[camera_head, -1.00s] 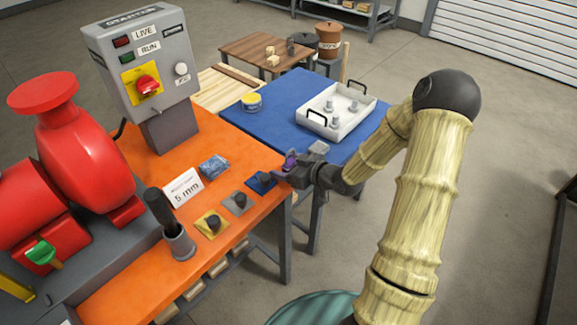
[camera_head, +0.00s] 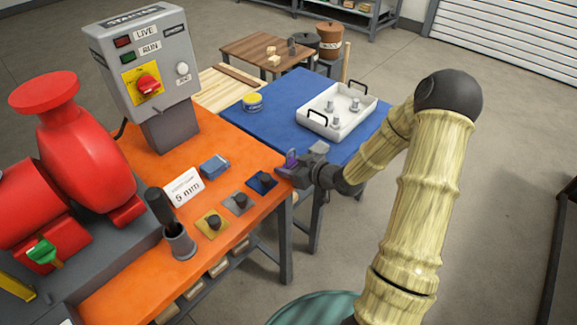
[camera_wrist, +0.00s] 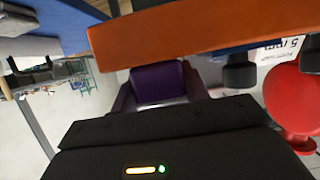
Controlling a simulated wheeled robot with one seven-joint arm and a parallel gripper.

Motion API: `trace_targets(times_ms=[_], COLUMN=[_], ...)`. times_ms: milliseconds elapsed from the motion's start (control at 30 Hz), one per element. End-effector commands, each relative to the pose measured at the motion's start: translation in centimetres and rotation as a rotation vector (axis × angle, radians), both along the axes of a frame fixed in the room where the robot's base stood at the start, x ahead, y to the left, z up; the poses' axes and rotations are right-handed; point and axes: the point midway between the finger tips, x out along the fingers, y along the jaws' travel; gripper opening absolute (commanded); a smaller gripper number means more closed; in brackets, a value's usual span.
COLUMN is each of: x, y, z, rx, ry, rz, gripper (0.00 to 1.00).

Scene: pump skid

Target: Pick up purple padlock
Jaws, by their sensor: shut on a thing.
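The purple padlock (camera_wrist: 158,84) shows in the wrist view between the fingers of my gripper (camera_wrist: 158,98), which is shut on it. In the head view the padlock (camera_head: 291,160) is a small purple shape at the tip of my gripper (camera_head: 291,171). My gripper is at the right edge of the orange bench, near the corner by the blue table. I cannot tell whether the padlock touches the bench. The gripper hides part of it.
The orange bench (camera_head: 140,283) carries blue, grey (camera_head: 237,203) and yellow (camera_head: 212,223) squares with dark knobs, a 5 mm sign (camera_head: 183,187), a blue block (camera_head: 214,166) and a grey cup (camera_head: 179,243). A white tray (camera_head: 335,121) stands on the blue table (camera_head: 270,122).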

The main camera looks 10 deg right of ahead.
Motion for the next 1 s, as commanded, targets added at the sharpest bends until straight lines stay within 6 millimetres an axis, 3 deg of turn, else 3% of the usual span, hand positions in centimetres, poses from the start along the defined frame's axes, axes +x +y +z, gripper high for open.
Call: trace_targets(times_ms=[167,600,1000], x=[0.0,0.0,0.0], y=[-0.1,-0.1,0.0], z=[1.4,9.2,10.0], rx=[-0.002,-0.002,0.001], ry=[-0.003,-0.004,-0.001], rz=[-0.001,0.000,0.000], gripper=[0.19,0.19,0.19])
